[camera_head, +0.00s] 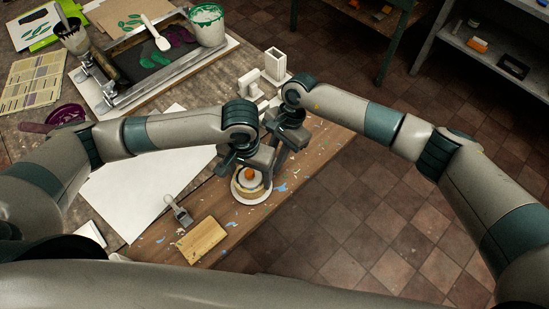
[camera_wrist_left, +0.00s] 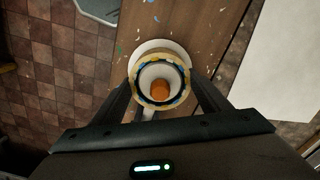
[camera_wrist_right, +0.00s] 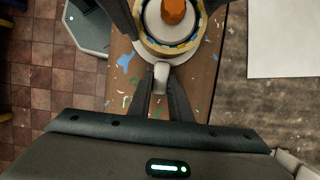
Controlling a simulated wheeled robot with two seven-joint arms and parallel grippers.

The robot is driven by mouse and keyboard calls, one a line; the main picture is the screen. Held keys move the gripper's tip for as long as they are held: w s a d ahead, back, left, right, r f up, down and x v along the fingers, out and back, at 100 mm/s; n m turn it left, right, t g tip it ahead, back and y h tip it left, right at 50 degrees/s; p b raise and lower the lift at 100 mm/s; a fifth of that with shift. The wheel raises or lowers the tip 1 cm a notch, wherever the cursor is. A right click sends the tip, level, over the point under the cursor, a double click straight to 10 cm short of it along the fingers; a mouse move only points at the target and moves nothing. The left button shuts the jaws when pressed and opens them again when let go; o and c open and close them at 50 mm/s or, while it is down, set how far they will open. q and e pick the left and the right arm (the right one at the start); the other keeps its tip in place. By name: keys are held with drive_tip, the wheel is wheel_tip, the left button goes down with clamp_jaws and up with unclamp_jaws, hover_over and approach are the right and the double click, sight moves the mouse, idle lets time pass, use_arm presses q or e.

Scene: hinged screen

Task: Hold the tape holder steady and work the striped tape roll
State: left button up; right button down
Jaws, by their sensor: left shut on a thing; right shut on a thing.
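The tape holder (camera_head: 250,198) is a round white base near the table's front edge, with an orange knob (camera_head: 249,174) at its centre. The striped tape roll (camera_wrist_left: 184,78), tan with blue and yellow marks, sits around the holder's white hub. My left gripper (camera_wrist_left: 161,88) is shut on the roll, one finger on each side. My right gripper (camera_wrist_right: 162,88) is shut on a white tab (camera_wrist_right: 161,74) sticking out from the holder's base. In the head view the grippers hide part of the roll and holder.
A brush (camera_head: 180,213) and a wooden block (camera_head: 202,241) lie left of the holder. A white paper sheet (camera_head: 140,190) lies behind them. White box-like pieces (camera_head: 274,65) stand behind my grippers. Tiled floor lies beyond the table's right edge.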

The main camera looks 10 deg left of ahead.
use_arm(q)
drive_tip(key=shift+f, duration=0.1)
use_arm(e)
drive_tip(key=shift+s+d+f, duration=0.1)
drive_tip(key=shift+s+f, duration=0.05)
drive_tip(key=shift+f, duration=0.05)
use_arm(q)
drive_tip(key=o, duration=1.2)
drive_tip(key=shift+c, duration=0.2)
wheel_tip(320, 180, up, 12)
use_arm(e)
drive_tip(key=c, duration=1.5)
unclamp_jaws()
drive_tip(key=shift+c, duration=0.2)
drive_tip(key=shift+r, duration=0.1)
drive_tip(key=shift+r, duration=0.1)
